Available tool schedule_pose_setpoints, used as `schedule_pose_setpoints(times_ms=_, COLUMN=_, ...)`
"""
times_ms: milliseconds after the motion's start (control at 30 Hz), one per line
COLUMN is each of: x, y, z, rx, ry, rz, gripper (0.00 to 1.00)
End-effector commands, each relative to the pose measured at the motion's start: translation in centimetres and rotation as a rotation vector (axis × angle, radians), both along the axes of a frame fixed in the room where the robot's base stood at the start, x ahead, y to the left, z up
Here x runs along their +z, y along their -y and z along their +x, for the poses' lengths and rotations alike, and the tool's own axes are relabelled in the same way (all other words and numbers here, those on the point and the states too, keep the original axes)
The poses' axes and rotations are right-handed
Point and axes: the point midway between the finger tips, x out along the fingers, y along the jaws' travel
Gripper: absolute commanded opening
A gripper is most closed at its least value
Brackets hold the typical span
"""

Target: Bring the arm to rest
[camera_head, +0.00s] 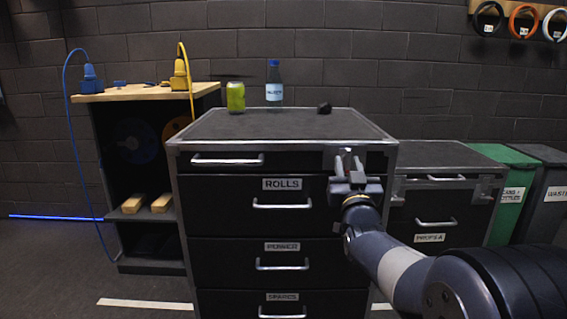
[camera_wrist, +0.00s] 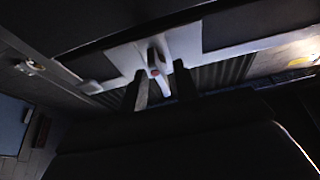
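My gripper (camera_head: 348,160) is in front of the dark drawer cabinet (camera_head: 262,222), at the right end of its top drawer. The arm reaches in from the lower right. In the wrist view, the two dark fingers (camera_wrist: 162,88) stand apart. No object is held.
A green can (camera_head: 236,97), a bottle (camera_head: 274,85) and a small dark object (camera_head: 324,108) stand on the cabinet top. A wooden-topped workbench (camera_head: 140,93) is at left. A lower cabinet (camera_head: 440,195) and green bin (camera_head: 512,195) are at right.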

Motion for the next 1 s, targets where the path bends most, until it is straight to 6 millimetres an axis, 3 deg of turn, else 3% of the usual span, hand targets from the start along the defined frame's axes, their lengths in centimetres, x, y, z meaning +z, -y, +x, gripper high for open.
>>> schedule_pose_setpoints(times_ms=467, x=-0.3, y=0.0, z=-1.1, rx=0.0, ry=-0.001, rz=0.009, gripper=0.29)
schedule_pose_setpoints(times_ms=1000, x=-3.5, y=-0.1, z=-8.5, rx=0.0, ry=-0.003, rz=0.009, gripper=0.29)
